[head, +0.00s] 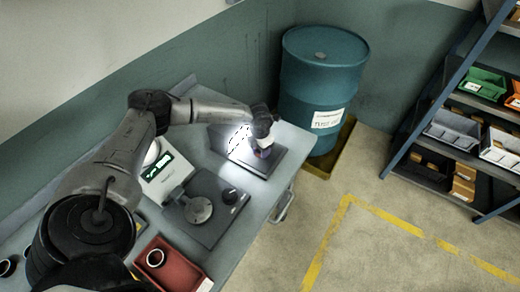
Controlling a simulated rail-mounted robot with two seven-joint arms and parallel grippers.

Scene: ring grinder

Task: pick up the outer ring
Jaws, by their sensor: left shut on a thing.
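My left gripper (263,150) points down over a dark square plate (262,166) at the far end of the grey workbench. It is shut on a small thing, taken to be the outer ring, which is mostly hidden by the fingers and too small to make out. I cannot tell whether that thing touches the plate. A dark ring with a pale rim (155,258) lies in the red tray (180,270) at the near end of the bench. My right gripper is not in view.
A dark fixture with a round metal disc (198,210) and a white device with a green display (165,172) stand mid-bench. A teal drum (318,85) stands beyond the bench's far end. Shelves with bins (455,130) are at right. The floor between is clear.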

